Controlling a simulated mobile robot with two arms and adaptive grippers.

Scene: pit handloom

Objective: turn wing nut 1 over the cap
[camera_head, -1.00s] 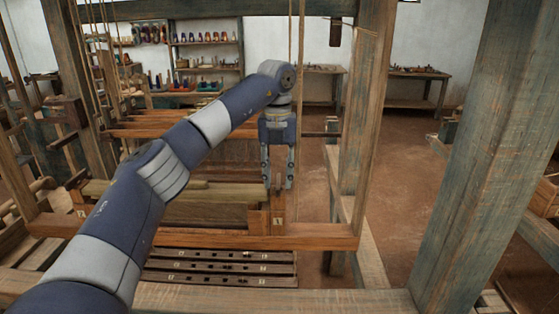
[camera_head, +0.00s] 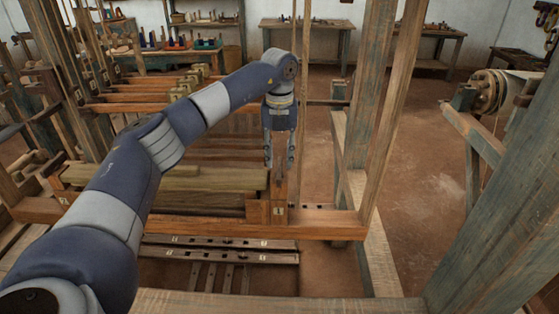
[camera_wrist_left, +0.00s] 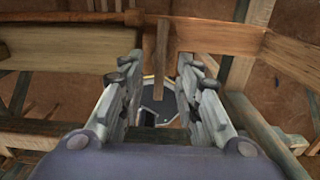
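My left gripper (camera_head: 279,162) points down just above a short wooden upright marked 1 (camera_head: 279,209), at the right end of the loom's front beam. Its two fingers are apart. The left wrist view also shows the gripper (camera_wrist_left: 160,95) open, with a narrow wooden bar (camera_wrist_left: 161,55) reaching between the fingers from the far side. A dark grey, pale-rimmed shape (camera_wrist_left: 165,104) shows between the fingers; I cannot tell what it is. I cannot make out wing nut 1 or the cap. My right gripper is out of view.
A front rail (camera_head: 210,228) runs below the beam, and a slotted wooden strip (camera_head: 220,255) lies lower. A tall loom post (camera_head: 370,120) stands right of the gripper. A cord (camera_head: 304,90) hangs close to its right. Bare floor (camera_head: 430,190) lies farther right.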

